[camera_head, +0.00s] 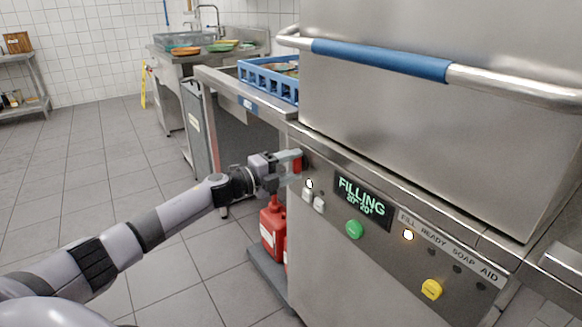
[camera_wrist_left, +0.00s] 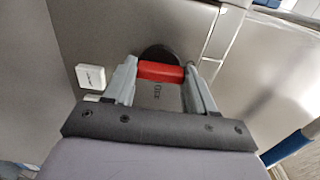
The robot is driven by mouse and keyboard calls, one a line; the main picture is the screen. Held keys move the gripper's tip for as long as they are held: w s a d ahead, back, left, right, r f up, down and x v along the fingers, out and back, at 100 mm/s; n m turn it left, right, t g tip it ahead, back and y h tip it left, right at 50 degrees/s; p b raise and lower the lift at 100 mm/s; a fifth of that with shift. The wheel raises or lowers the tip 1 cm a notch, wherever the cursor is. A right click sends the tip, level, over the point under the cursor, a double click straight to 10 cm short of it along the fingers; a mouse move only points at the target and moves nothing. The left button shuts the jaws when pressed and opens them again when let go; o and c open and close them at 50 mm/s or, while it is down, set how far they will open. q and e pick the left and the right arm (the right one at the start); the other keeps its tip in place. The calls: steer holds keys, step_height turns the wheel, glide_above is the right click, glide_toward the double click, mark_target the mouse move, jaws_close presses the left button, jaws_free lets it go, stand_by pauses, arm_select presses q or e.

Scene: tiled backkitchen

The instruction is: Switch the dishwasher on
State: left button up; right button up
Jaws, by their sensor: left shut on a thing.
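The dishwasher (camera_head: 320,240) is a steel machine on the right of the head view. Its display (camera_head: 362,202) reads "FILLING" with smaller figures below, and a lamp (camera_head: 408,235) under the "FILL" label glows. A red switch handle (camera_wrist_left: 160,71) sits on a dark round base at the panel's left end. My left gripper (camera_head: 291,163) is at that end, its fingers closed on either side of the red handle, which lies crosswise between them in the wrist view. A green button (camera_head: 354,229) and a yellow knob (camera_head: 431,289) are to the right. My right gripper is out of view.
A blue rack (camera_head: 268,80) stands on the side counter. The hood's blue-gripped bar (camera_head: 380,60) juts out above the panel. A red canister (camera_head: 272,228) stands on a low platform below my left gripper. The tiled floor at left is open.

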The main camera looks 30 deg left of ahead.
arm_select(q)
steer(key=o, duration=1)
steer(key=shift+o, duration=0.2)
steer(key=shift+s, duration=0.1)
steer(key=v, duration=0.7)
